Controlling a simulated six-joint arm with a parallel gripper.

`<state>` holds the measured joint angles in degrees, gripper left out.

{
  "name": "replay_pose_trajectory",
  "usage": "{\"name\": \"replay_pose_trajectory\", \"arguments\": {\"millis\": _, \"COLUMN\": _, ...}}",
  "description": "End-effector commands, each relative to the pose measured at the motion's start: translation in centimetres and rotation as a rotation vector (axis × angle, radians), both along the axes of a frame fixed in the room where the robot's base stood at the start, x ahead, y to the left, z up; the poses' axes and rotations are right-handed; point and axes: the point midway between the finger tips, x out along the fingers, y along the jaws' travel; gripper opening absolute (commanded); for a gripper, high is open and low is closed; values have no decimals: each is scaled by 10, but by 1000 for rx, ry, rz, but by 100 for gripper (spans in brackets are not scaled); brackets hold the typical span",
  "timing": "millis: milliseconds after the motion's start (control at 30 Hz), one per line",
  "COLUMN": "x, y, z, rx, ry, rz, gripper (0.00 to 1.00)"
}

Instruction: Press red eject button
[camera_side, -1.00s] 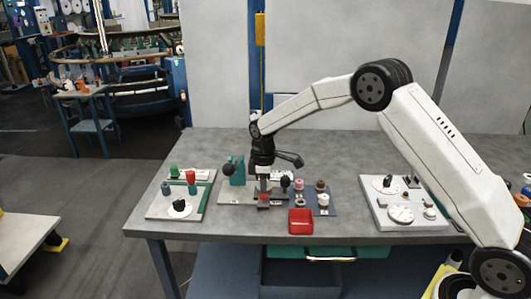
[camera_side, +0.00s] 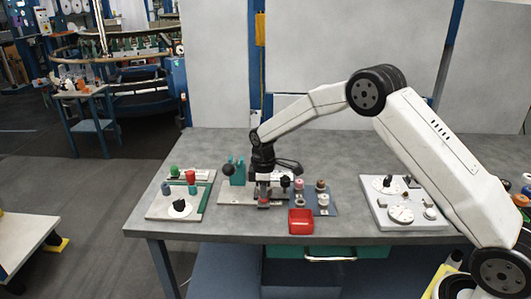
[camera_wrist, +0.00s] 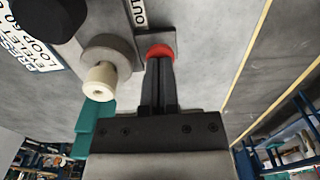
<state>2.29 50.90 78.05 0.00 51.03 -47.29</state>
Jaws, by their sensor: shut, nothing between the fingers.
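The red eject button (camera_wrist: 160,50) is a round red cap on a small grey square base. In the wrist view my gripper (camera_wrist: 160,60) is shut, with its dark fingertips over the near part of the button, apparently at its face. The fingers hide part of it. In the side view my gripper (camera_side: 263,198) points down at the front of the pale fixture plate, over a small red spot. Whether the button is pushed in cannot be told.
A cream knob (camera_wrist: 100,82) on a round boss stands left of the fingers, beside a teal block (camera_wrist: 92,130). In the side view a red tray (camera_side: 301,221) sits just right of the gripper. Boards with parts (camera_side: 178,199) stand left, and a dial panel (camera_side: 401,214) right.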

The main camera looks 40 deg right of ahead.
Motion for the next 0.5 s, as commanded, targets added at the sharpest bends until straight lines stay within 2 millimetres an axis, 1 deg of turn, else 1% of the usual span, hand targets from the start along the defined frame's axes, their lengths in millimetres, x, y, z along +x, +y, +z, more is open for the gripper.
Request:
{"name": "replay_pose_trajectory", "arguments": {"millis": 233, "x": 0, "y": 0, "z": -7, "rx": 0, "ry": 1, "rz": 0, "gripper": 0}}
{"name": "replay_pose_trajectory", "arguments": {"millis": 500, "x": -1, "y": 0, "z": -10, "rx": 0, "ry": 1, "rz": 0, "gripper": 0}}
